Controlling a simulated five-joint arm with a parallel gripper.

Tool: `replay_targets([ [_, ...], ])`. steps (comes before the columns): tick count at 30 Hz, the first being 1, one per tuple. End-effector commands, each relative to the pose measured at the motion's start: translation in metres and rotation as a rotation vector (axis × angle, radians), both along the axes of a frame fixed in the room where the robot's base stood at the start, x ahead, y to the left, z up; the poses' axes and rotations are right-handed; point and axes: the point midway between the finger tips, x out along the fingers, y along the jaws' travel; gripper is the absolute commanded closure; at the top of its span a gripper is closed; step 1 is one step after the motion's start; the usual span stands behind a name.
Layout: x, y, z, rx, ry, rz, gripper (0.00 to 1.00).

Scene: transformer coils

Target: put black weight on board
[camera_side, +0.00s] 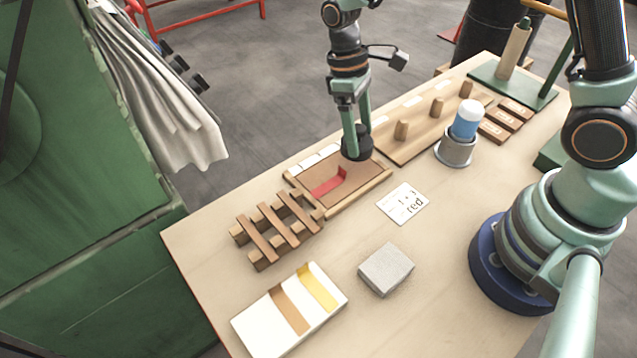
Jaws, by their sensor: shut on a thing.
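The black weight (357,149) is a short dark cylinder. My gripper (357,136) points down and is shut on it. The weight is at the back right end of a low brown board (314,178) with light wooden strips along its edges. I cannot tell whether the weight touches the board or hangs just above it. A red L-shaped piece (330,183) lies on the board, in front and to the left of the weight. The weight hides the board's back right corner.
A pegged board (413,141) stands close behind right. A wooden rack (276,228) sits at the left, a white card (403,203) and grey block (386,269) in front. A grey cup (457,148) holds a blue-and-white bottle (466,122).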

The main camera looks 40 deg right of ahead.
Motion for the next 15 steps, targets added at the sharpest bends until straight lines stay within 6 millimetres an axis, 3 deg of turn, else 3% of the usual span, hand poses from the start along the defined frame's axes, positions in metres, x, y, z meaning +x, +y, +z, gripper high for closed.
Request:
replay_targets([
  [7, -0.001, 0.000, -0.030, 0.000, 0.003, 0.000, 1.00],
  [15, 0.000, 0.000, -0.035, 0.000, -0.001, 0.000, 1.00],
])
